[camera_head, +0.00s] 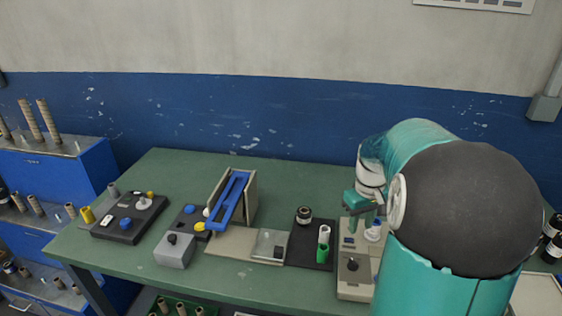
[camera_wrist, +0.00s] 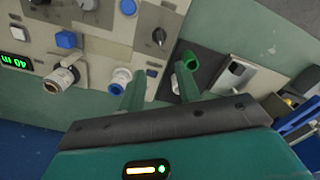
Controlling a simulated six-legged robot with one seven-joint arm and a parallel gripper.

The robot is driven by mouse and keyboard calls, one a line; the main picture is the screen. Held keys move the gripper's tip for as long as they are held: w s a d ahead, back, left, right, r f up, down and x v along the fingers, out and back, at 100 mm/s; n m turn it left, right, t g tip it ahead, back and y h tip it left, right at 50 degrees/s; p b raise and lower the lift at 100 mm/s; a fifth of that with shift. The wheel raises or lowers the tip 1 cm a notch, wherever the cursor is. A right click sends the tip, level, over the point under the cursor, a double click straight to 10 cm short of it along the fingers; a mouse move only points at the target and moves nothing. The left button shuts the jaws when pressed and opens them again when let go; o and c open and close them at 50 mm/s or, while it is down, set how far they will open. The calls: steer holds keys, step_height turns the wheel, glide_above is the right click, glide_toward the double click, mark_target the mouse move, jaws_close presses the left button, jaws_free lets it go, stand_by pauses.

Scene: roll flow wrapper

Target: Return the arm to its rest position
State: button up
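My arm is large and teal with a dark cap and covers the right side of the head view. My gripper (camera_wrist: 160,78) shows in the wrist view with its two green fingers spread apart and nothing between them. In the head view my gripper (camera_head: 361,203) is small and sits just above the beige control panel (camera_head: 354,288) at the right of the bench. A white knob with a blue centre (camera_wrist: 121,78) on that panel lies just beside the left finger in the wrist view.
The green bench (camera_head: 130,262) carries a black tray (camera_head: 300,257) with a green cup (camera_head: 322,253), a tilted blue frame (camera_head: 229,200), a dark button box (camera_head: 128,218) and a grey knob box (camera_head: 174,250). Blue shelving (camera_head: 60,180) stands left. The bench's back strip is clear.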

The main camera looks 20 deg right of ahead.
steer(key=s+a+r+t+h, duration=0.1)
steer(key=a+r, duration=0.3)
steer(key=a, duration=0.4)
steer(key=s+a+r+t, duration=0.2)
steer(key=a+r, duration=0.2)
steer(key=a, duration=0.4)
steer(key=s+a+r+t+y, duration=0.1)
steer(key=s+a+t, duration=0.1)
steer(key=s+a, duration=0.6)
steer(key=shift+s+a+r+n+t, duration=0.25)
steer(key=shift+s+a+n+t, duration=0.05)
steer(key=shift+a, duration=1.25)
